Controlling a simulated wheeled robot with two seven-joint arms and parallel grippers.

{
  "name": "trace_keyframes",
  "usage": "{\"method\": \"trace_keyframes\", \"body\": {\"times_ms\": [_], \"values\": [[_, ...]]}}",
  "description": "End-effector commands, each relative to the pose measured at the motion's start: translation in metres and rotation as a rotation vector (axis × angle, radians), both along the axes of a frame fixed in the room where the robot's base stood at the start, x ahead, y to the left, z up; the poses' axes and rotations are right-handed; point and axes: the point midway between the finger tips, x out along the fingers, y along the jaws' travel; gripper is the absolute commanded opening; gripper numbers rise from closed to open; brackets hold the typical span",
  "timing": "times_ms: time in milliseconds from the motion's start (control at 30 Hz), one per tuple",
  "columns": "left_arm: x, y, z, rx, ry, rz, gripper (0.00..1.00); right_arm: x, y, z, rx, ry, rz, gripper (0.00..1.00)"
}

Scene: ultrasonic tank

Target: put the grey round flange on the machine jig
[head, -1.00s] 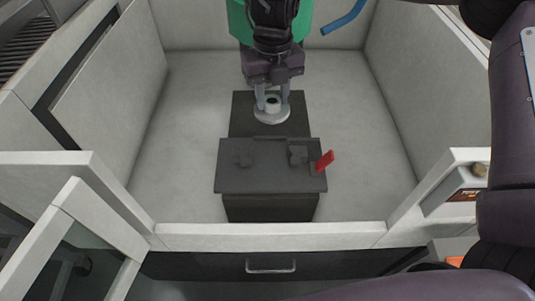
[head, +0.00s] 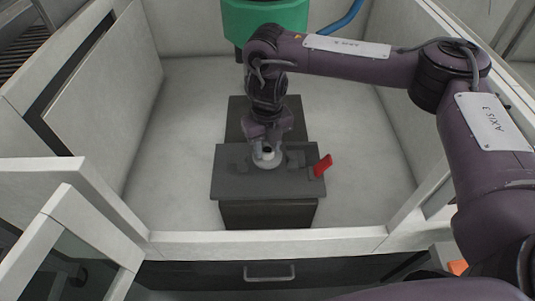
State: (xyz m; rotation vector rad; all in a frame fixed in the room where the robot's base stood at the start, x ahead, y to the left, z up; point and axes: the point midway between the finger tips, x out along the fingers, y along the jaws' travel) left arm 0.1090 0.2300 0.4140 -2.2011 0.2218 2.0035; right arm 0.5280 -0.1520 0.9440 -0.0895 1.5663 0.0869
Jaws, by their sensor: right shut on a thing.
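The grey round flange (head: 266,160) is light grey with a raised hub and a dark bore. My right gripper (head: 267,150) is shut on its hub and points down from above. The machine jig (head: 240,186) is a dark grey plate on a darker block, with a red lever (head: 322,165) at its right. The flange is over the middle of the jig plate, between the small clamp blocks. I cannot tell whether it touches the plate. My left gripper is not in view.
The pale floor (head: 180,130) is clear on both sides of the jig.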

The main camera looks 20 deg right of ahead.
Motion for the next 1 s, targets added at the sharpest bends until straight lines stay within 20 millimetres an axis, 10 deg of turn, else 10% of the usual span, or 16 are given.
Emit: {"method": "trace_keyframes", "body": {"times_ms": [633,667,700,1000], "values": [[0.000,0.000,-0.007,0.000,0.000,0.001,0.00,-0.001,0.000,-0.038,0.000,0.001,0.000,0.08],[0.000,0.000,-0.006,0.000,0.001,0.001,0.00,-0.001,0.000,-0.037,0.000,0.002,0.000,0.40],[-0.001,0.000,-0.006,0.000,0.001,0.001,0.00,-0.001,0.000,-0.036,0.000,0.002,0.000,0.45],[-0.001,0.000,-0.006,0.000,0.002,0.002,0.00,-0.001,0.000,-0.036,-0.001,0.002,0.000,0.57]]}}
